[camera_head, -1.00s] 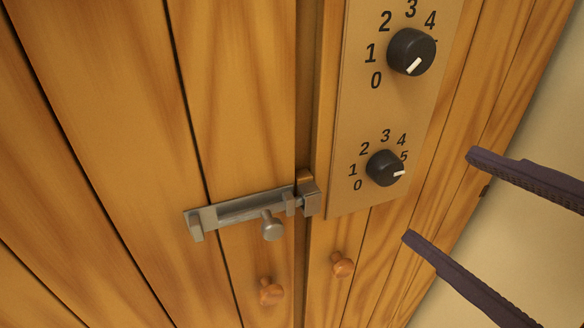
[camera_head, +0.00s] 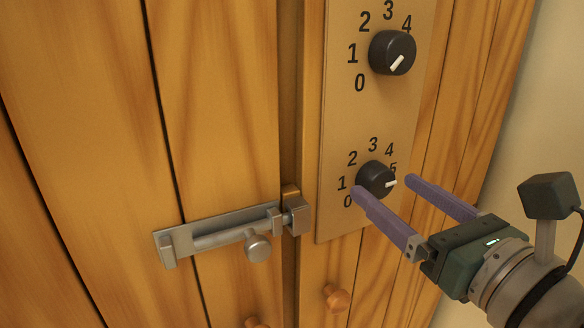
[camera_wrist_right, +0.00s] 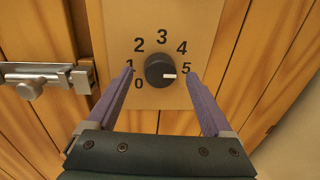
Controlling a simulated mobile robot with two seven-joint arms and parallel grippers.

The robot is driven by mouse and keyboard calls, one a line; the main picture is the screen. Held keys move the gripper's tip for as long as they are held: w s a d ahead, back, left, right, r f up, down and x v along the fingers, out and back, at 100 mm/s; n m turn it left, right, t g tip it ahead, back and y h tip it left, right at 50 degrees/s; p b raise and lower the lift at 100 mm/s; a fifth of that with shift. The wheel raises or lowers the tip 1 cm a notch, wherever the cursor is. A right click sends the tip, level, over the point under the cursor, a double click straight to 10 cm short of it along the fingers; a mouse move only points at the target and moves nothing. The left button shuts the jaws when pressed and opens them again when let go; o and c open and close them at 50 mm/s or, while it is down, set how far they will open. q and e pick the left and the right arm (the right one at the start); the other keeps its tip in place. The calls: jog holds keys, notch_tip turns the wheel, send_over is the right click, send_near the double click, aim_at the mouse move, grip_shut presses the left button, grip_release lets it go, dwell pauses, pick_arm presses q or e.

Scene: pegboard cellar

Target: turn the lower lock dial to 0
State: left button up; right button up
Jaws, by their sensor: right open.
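The lower lock dial (camera_head: 376,179) is a round black knob with a white pointer, on a tan plate (camera_head: 338,130) marked 0 to 5. Its pointer aims right, close to the 5, and it also shows in the right wrist view (camera_wrist_right: 160,70). My right gripper (camera_head: 384,186) is open, with its purple fingers on either side of the lower dial and its tips near the plate. In the right wrist view (camera_wrist_right: 160,76) the dial sits between the fingers with a gap on each side. My left gripper is out of view.
The upper dial (camera_head: 392,52) is above on the same plate, its pointer aimed down-left. A metal slide bolt (camera_head: 215,233) is at the left, with a wooden knob (camera_head: 337,298) below the plate. A bare wall (camera_head: 540,110) is at the right.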

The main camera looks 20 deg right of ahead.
jog(key=shift+w, duration=0.95)
grip_shut()
